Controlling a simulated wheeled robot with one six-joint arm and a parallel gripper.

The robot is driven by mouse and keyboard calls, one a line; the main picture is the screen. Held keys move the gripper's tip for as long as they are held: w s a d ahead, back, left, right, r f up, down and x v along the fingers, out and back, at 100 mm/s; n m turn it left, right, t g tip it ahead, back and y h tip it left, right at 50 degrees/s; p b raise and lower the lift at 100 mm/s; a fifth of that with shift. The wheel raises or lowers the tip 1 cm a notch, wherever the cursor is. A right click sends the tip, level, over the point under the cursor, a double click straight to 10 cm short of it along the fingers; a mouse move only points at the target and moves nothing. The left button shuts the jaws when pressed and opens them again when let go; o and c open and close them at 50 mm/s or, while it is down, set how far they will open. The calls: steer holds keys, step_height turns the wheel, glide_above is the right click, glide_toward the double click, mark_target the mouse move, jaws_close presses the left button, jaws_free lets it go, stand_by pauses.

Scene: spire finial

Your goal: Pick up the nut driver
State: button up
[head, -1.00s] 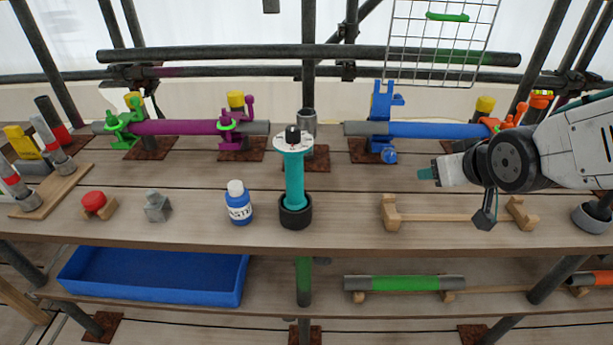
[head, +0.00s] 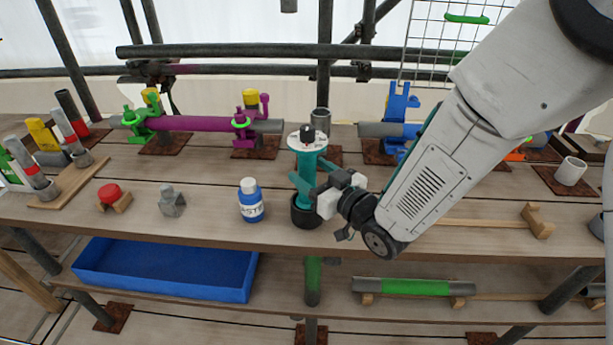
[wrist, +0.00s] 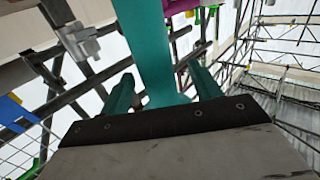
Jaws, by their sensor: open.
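The nut driver appears to be the teal upright tool (head: 308,163) with a white marked disc and black knob on top. It stands in a black round cup (head: 305,212) near the front of the upper shelf. My gripper (head: 313,178) reaches it from the right, with one teal finger on each side of the shaft. In the wrist view the teal shaft (wrist: 155,45) rises between the open fingers of my gripper (wrist: 160,88). Finger contact with the shaft cannot be told.
A blue-labelled bottle (head: 250,201) stands just left of the cup. A grey block (head: 172,201) and a red-topped piece (head: 112,196) are further left. A blue tray (head: 165,270) lies on the lower shelf.

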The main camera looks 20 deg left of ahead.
steer(key=x, duration=0.4)
steer(key=shift+w+f, duration=0.1)
steer(key=shift+w, duration=0.05)
jaws_close()
steer(key=shift+r, duration=0.2)
